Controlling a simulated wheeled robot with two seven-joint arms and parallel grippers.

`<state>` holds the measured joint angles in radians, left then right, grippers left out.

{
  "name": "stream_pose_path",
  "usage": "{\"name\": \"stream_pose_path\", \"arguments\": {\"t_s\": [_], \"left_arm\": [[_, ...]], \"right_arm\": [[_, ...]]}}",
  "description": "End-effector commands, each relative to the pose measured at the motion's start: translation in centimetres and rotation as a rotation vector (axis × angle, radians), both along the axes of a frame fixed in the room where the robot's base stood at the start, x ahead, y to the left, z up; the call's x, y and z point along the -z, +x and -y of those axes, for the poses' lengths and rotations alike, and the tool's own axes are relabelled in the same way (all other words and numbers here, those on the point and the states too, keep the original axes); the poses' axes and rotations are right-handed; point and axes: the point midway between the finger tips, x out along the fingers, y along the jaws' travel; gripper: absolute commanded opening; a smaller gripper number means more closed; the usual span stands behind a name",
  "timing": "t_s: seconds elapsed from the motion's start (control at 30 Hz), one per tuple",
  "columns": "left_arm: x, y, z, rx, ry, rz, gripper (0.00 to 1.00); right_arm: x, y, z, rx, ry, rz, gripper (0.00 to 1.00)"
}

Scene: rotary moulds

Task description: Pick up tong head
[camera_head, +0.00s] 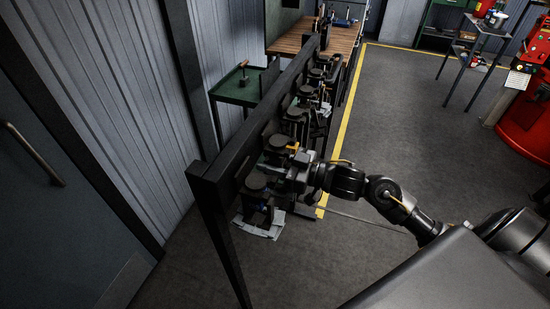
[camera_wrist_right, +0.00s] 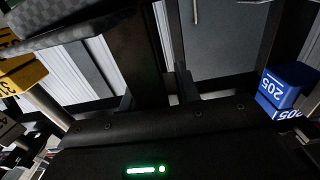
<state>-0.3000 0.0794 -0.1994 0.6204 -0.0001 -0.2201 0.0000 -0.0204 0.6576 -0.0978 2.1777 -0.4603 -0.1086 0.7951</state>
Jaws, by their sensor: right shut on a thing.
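My right gripper (camera_head: 285,168) reaches in from the right in the head view, at the near end of a long black rack (camera_head: 220,172). It is shut on a dark part among the mechanisms there, which I take to be the tong head. The jaws and held part blend with the dark parts around them, so the exact grip is hidden. The right wrist view shows the black gripper body with a green light, a blue block marked 205 (camera_wrist_right: 285,85) at right and a yellow block (camera_wrist_right: 22,76) at left. My left gripper is not in view.
Several similar dark mechanisms (camera_head: 297,113) line the rack. A grey-footed unit (camera_head: 262,228) is at its near end. A green table (camera_head: 236,92) and wooden bench (camera_head: 290,42) stand behind. A dark shelf stand (camera_head: 477,48) is at upper right.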

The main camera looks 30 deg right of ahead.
Motion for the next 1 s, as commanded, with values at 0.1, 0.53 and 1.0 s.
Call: {"name": "stream_pose_path", "arguments": {"t_s": [0.1, 0.53, 1.0], "left_arm": [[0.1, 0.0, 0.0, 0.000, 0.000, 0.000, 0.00], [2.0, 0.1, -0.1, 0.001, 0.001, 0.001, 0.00], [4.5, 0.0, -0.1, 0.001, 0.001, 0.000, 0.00]], "right_arm": [[-0.3, 0.0, 0.0, 0.000, 0.001, 0.004, 0.00], [-1.2, -2.7, 2.5, 0.001, -0.003, 0.000, 0.00], [-1.3, -9.6, 8.5, -0.001, -0.001, -0.001, 0.00]]}}
